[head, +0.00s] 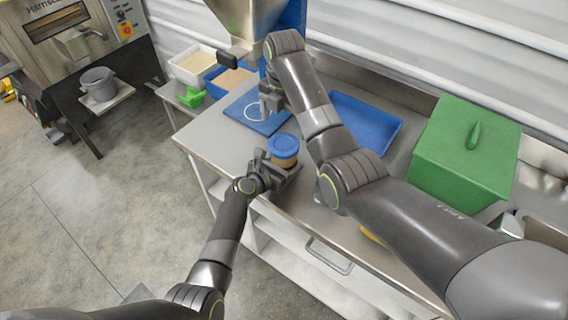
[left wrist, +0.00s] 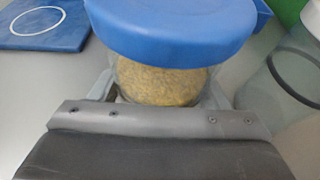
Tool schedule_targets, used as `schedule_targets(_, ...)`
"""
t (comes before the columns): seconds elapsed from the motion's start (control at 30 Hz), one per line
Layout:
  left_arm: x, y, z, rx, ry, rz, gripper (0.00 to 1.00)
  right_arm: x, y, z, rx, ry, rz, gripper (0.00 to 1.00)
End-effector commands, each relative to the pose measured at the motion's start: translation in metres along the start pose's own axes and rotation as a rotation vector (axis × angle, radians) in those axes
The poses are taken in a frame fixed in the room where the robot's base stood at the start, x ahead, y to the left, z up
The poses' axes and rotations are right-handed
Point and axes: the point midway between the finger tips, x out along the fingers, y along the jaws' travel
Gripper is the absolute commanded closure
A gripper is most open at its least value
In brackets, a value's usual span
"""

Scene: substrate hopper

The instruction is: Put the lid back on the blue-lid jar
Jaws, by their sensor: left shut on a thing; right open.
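The jar (left wrist: 165,84), clear and filled with yellowish grain, stands near the front edge of the steel counter. Its blue lid (head: 284,146) sits on top of the jar's mouth; the lid also fills the upper left wrist view (left wrist: 175,28). I cannot tell whether the lid is fully pressed down. My left gripper (head: 278,168) is shut on the jar's body, below the lid, with a finger on each side. My right gripper (head: 268,100) is open, beneath the hopper and over the blue mat, away from the jar.
The blue mat (head: 243,113) with a white ring lies under the steel hopper (head: 248,20). A blue tray (head: 365,124) and a green lidded bin (head: 463,153) stand to the right. A clear container (left wrist: 295,72) is close beside the jar. White and blue bins stand at the left.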

Motion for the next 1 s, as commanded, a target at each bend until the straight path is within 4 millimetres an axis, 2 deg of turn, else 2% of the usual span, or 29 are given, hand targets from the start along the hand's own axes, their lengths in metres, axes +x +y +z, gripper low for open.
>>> schedule_targets(0.17, 0.000, 0.000, -0.001, 0.000, 0.001, 0.000, 0.94, 0.003, 0.000, 0.000, 0.001, 0.001, -0.001, 0.05)
schedule_targets(0.27, 0.000, 0.000, -0.001, 0.000, 0.001, 0.000, 0.94, 0.012, 0.000, 0.000, 0.002, 0.002, -0.002, 0.05)
schedule_targets(0.5, 0.000, 0.000, -0.001, 0.000, 0.001, 0.000, 0.94, 0.049, -0.001, -0.001, 0.002, 0.003, -0.003, 0.05)
schedule_targets(0.7, 0.000, 0.000, -0.001, 0.000, 0.001, 0.000, 0.94, 0.072, 0.000, 0.000, 0.002, 0.001, -0.001, 0.05)
schedule_targets(1.0, 0.000, 0.000, -0.001, 0.000, 0.001, 0.000, 0.94, 0.080, 0.000, 0.000, 0.003, 0.000, 0.001, 0.05)
